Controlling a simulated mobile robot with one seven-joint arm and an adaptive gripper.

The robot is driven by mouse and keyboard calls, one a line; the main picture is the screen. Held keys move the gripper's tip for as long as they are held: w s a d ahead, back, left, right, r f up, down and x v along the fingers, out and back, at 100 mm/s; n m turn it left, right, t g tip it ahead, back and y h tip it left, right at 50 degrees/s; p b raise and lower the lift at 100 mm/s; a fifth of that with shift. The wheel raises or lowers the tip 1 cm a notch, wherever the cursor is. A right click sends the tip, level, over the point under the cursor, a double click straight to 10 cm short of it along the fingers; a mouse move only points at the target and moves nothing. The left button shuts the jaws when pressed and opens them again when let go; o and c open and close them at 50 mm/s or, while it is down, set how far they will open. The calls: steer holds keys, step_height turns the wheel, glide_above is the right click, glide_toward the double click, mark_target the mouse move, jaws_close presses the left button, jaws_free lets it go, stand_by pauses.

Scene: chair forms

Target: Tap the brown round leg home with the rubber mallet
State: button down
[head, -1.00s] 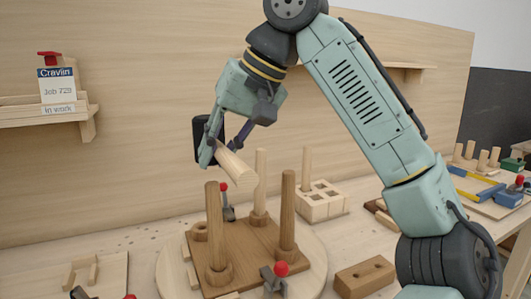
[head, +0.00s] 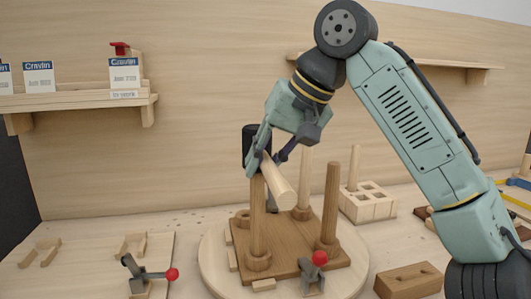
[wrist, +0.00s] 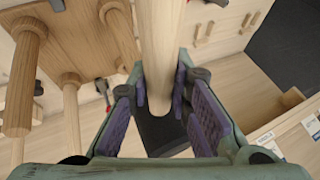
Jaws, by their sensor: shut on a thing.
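My gripper (head: 268,160) is shut on the wooden handle of the rubber mallet (head: 279,185), in the air above the chair seat. The mallet's black head (head: 256,143) is on the far side of the fingers; it also shows in the wrist view (wrist: 160,130). The brown seat board (head: 285,263) lies flat below. A brown round leg (head: 257,220) stands upright at its front left and another brown leg (head: 331,200) at its right. A pale leg (head: 305,172) stands at the back.
The seat is on a round pale disc (head: 215,268). Red-knobbed clamps stand at the front (head: 315,270) and on the left board (head: 150,273). A block with square holes (head: 368,205) and a brown block (head: 408,280) are at right. A shelf (head: 75,112) with cards hangs at left.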

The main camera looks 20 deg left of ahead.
steer(key=shift+s+d+f, duration=0.15)
steer(key=shift+d+f, duration=0.05)
steer(key=shift+f, duration=0.6)
steer(key=r+p, duration=0.4)
steer(key=shift+w+a+r, duration=0.15)
steer(key=shift+w+r, duration=0.05)
steer(key=shift+r, duration=0.2)
steer(key=shift+s, duration=0.1)
steer(key=shift+r, duration=2.5)
